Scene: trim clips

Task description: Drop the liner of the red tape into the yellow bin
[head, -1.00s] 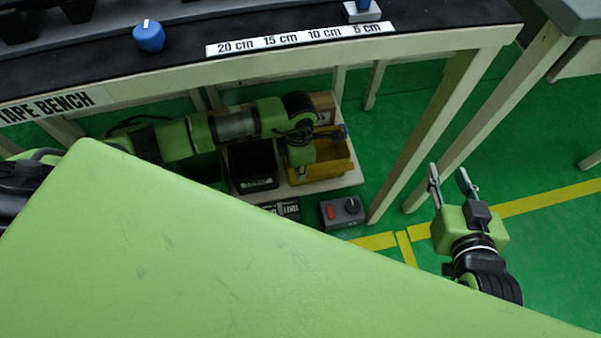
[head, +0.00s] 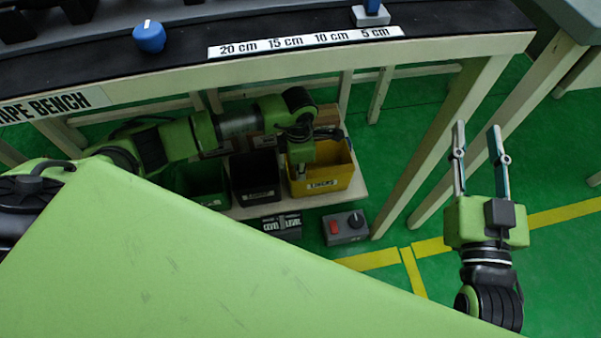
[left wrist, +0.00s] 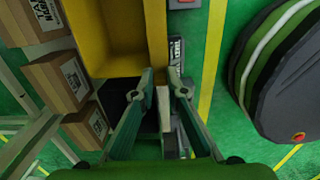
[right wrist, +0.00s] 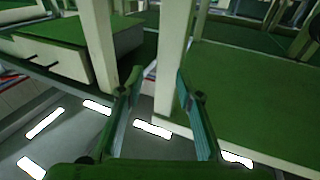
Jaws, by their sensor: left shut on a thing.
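The yellow bin (head: 343,180) stands on a low pale shelf under the bench, at the right end of a row of bins. Its yellow wall also shows in the left wrist view (left wrist: 156,40). My left gripper (head: 301,172) points down at the yellow bin, over its left part. In the left wrist view its fingers (left wrist: 161,77) are close together, with a narrow gap between the tips. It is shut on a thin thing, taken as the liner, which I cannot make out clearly. The red tape is not in view. My right gripper (head: 477,130) is open and empty, right of the bench leg.
A black bin (head: 254,190) and a green bin (head: 203,185) stand left of the yellow bin. A grey box with a red switch (head: 345,227) is on the floor in front. Bench leg (head: 440,150) is between the bins and my right gripper. Cardboard boxes (left wrist: 55,80) stand behind the bins.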

